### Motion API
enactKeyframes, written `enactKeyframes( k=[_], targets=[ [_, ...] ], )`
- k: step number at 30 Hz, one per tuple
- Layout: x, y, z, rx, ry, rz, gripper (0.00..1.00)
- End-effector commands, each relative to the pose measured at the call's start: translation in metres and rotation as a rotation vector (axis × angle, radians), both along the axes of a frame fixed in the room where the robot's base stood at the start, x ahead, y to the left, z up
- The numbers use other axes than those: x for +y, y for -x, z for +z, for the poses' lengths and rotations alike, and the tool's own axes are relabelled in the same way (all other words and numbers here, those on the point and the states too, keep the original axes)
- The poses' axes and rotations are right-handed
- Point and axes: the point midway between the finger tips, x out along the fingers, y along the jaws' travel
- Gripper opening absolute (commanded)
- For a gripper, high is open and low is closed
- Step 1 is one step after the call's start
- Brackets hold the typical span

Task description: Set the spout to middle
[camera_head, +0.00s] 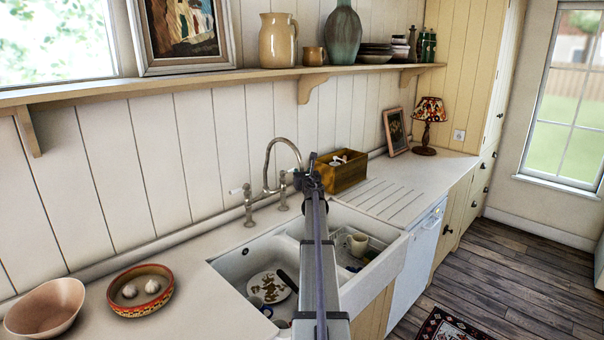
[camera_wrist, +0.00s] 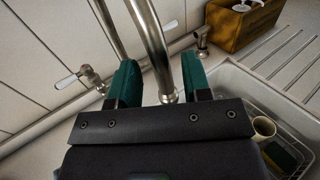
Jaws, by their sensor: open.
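The metal spout (camera_head: 268,157) is a tall curved pipe rising from a bridge tap behind the double sink (camera_head: 235,273). In the head view it arches over towards the right basin, and its outlet end is hidden behind my gripper (camera_head: 311,178). In the wrist view the spout (camera_wrist: 149,40) runs down between the two green fingertips of my gripper (camera_wrist: 157,80). The fingers stand apart on either side of the pipe; I cannot tell whether either touches it. A white-handled tap lever (camera_wrist: 68,80) is at the left in the wrist view.
The left basin holds a dirty plate (camera_head: 269,287); the right basin holds a rack with a mug (camera_head: 358,244). A wooden box (camera_head: 342,172) stands behind the sink, right of the spout. Two bowls sit on the left counter. A shelf (camera_head: 232,77) runs above.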

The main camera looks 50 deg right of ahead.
Motion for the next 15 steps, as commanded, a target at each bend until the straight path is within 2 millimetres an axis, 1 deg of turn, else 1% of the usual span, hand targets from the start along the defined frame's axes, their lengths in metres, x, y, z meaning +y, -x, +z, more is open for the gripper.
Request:
enactKeyframes(
  k=[1,3,6,9,12,15],
  targets=[
    [0.011,0.011,0.0,0.0,0.0,-0.001,0.44],
    [0.023,0.025,0.0,0.0,0.0,-0.001,0.44],
    [0.04,0.045,0.0,0.0,0.0,0.0,0.44],
    [0.052,0.06,0.0,-0.001,-0.001,0.0,0.44],
    [0.057,0.066,0.0,-0.001,-0.001,0.0,0.44],
    [0.057,0.066,0.0,-0.001,-0.001,0.0,0.44]
  ],
)
